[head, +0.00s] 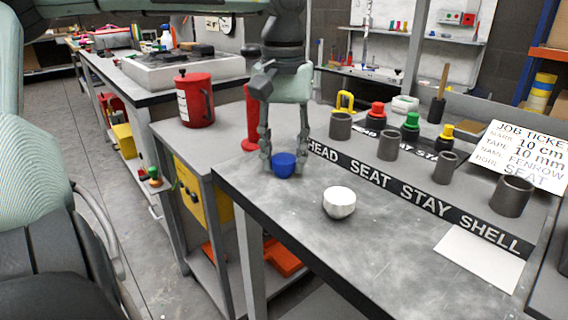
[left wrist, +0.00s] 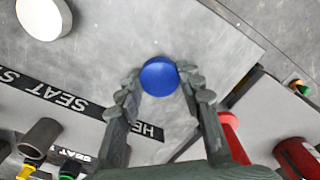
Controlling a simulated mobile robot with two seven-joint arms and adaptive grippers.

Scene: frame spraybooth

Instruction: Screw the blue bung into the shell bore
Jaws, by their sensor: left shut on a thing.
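The blue bung (head: 284,165) is between the fingertips of my left gripper (head: 284,158), low over the grey bench near its left edge. In the left wrist view the bung (left wrist: 159,77) shows as a round blue face, with the left gripper's fingers (left wrist: 160,88) on both sides of it. The gripper is shut on it. I cannot tell whether the bung touches the bench top. The grey tube behind the word SHELL (head: 512,196) stands upright at the far right end of the label strip, well apart from the bung. My right gripper is not in view.
A white cup-like piece (head: 339,203) stands on the bench right of the bung. Other grey tubes stand behind HEAD (head: 340,126), SEAT (head: 388,145) and STAY (head: 447,167). Red (head: 377,113), green (head: 410,124) and yellow (head: 446,133) bungs stand behind.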

